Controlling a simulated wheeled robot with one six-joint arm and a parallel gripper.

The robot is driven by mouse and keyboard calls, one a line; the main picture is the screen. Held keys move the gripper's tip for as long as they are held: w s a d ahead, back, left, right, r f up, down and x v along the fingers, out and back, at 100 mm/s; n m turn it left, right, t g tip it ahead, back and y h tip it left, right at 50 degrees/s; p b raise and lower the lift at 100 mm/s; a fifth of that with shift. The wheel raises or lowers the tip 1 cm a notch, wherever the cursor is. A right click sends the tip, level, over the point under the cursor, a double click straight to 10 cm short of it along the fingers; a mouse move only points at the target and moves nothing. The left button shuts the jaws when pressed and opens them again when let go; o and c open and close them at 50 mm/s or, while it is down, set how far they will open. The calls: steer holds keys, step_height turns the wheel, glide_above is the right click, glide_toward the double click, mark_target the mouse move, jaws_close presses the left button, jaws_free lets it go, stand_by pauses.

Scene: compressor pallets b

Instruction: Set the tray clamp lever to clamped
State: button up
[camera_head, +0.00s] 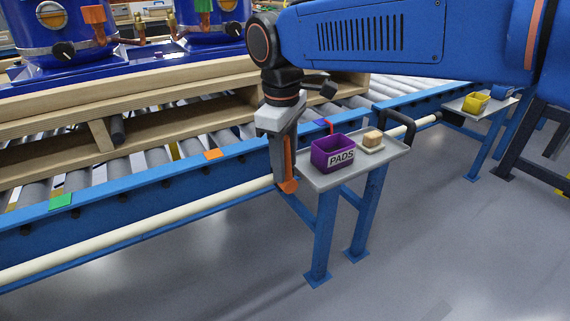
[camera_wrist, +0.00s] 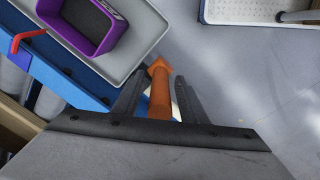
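An orange lever (camera_wrist: 160,92) with a wider far end stands between my gripper's two dark fingers in the wrist view. I take it as the tray clamp lever; no label on it is readable. In the head view this lever (camera_head: 288,186) shows beside the finger, at the left end of the grey tray (camera_head: 321,181). My gripper (camera_head: 284,175) points down there. In the wrist view my gripper (camera_wrist: 163,78) looks open around the lever, with narrow gaps on both sides. Contact near the fingertips cannot be made out. The lever's mounting is partly hidden.
A purple PADS bin (camera_head: 333,153) and a small dish with a tan block (camera_head: 373,139) sit on the tray. A red bent bar (camera_wrist: 23,38) is beside the bin. The roller conveyor (camera_head: 140,180) carries a wooden pallet (camera_head: 150,80). The floor in front is clear.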

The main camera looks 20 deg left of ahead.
steer(key=shift+f, duration=0.45)
jaws_close()
